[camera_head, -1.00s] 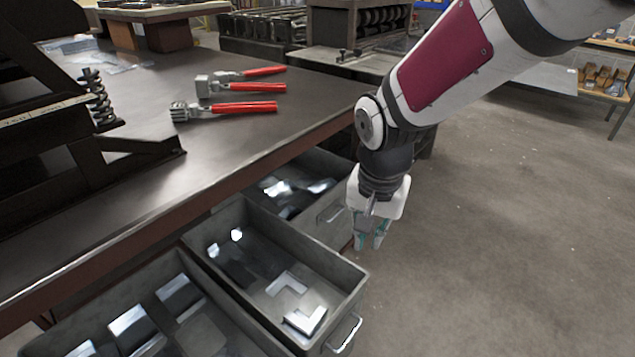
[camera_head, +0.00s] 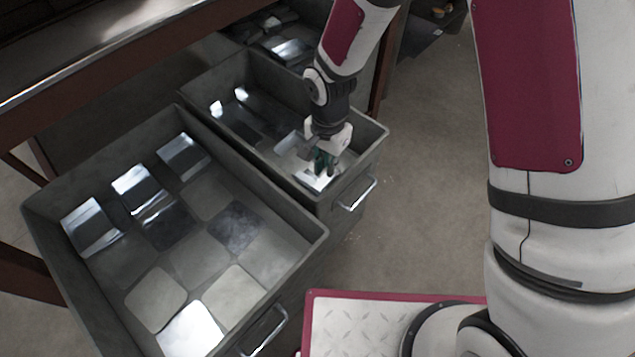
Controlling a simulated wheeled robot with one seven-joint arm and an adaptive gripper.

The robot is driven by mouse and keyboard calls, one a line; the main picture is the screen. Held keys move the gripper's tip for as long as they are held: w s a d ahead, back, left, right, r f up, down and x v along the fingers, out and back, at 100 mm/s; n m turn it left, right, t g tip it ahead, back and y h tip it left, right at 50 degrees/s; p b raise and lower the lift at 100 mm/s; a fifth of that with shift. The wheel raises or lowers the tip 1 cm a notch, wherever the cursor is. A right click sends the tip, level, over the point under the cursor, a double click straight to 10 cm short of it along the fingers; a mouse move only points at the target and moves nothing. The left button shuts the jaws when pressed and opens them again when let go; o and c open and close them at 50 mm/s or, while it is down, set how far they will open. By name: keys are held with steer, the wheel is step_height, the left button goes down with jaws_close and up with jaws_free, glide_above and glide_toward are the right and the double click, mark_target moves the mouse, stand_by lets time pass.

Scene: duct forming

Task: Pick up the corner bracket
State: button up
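The corner brackets are L-shaped bright metal pieces in the front end of the middle drawer (camera_head: 225,141). The nearer corner bracket (camera_head: 311,181) lies near the drawer's front wall, partly hidden by my gripper. A second corner bracket (camera_head: 287,143) lies just behind it, also partly covered by my gripper. My gripper (camera_head: 322,170) points down over the front end of this drawer, right above the nearer bracket. Its green-padded fingers are small in the view, and I cannot tell whether they are apart or touch the bracket.
A larger open drawer (camera_head: 313,246) with several flat metal plates stands at the front left. Another drawer with metal parts (camera_head: 283,50) is behind. The workbench edge (camera_head: 130,57) overhangs the drawers at upper left. Bare floor (camera_head: 425,130) lies to the right.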

mark_target(327, 184)
steer(key=shift+s+d+f+b, duration=0.1)
steer(key=shift+f+b, duration=0.65)
steer(key=shift+f, duration=0.9)
steer(key=shift+d+f+b, duration=0.1)
steer(key=shift+f+b, duration=0.65)
steer(key=shift+f, duration=0.9)
jaws_close()
